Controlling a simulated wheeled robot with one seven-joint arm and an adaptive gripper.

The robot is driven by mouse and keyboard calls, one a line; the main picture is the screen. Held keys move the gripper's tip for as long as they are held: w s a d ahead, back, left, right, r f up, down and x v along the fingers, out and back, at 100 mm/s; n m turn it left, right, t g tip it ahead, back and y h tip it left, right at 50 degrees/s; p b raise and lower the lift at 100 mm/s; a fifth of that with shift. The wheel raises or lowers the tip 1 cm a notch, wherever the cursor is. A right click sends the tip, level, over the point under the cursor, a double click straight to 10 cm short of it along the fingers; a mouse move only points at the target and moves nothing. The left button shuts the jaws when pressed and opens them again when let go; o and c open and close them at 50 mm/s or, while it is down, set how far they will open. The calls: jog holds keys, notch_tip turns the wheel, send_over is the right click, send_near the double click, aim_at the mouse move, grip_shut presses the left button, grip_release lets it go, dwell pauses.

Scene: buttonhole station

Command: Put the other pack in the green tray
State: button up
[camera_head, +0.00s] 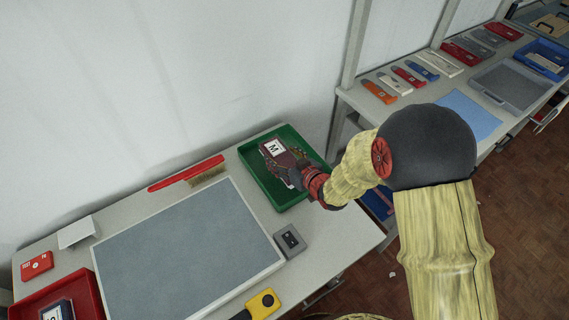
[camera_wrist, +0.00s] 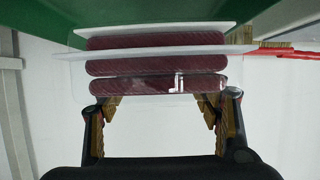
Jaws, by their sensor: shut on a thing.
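My gripper (camera_head: 300,173) is shut on a maroon pack (camera_head: 284,158) with a white label marked M. In the wrist view the pack (camera_wrist: 158,64) shows as maroon layers with clear wrap and white card, with my gripper's fingers (camera_wrist: 160,112) at its two sides. The pack is over the green tray (camera_head: 271,192), within its outline; I cannot tell whether it touches the tray floor. In the wrist view a green tray wall (camera_wrist: 255,14) crosses the top. Another pack (camera_head: 56,311), dark blue with a white label, lies in the red tray (camera_head: 88,291) at lower left.
A grey mat (camera_head: 185,250) fills the table's middle. A red-handled brush (camera_head: 186,174) lies behind it. A grey switch box (camera_head: 290,241) and a yellow tool (camera_head: 262,303) sit at the front right. A second bench (camera_head: 352,98) stands to the right.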

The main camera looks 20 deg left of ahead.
aim_at(284, 156)
jog(key=w+f, duration=0.1)
jog(key=f, duration=0.1)
jog(key=w+f+b, duration=0.1)
jog(key=w, duration=0.1)
jog(key=shift+a+f, duration=0.1)
jog(key=shift+f, duration=0.3)
jog(key=shift+w+f+b, duration=0.15)
jog(key=shift+f+b, duration=0.4)
jog(key=shift+f, duration=1)
jog(key=shift+f, duration=0.15)
jog(key=o, duration=1.3)
jog(key=shift+c, duration=0.2)
jog(key=shift+s+d+r, duration=0.2)
jog(key=shift+r, duration=0.05)
jog(key=p+v, duration=0.2)
jog(key=v, duration=0.9)
jog(key=shift+s+d, duration=0.15)
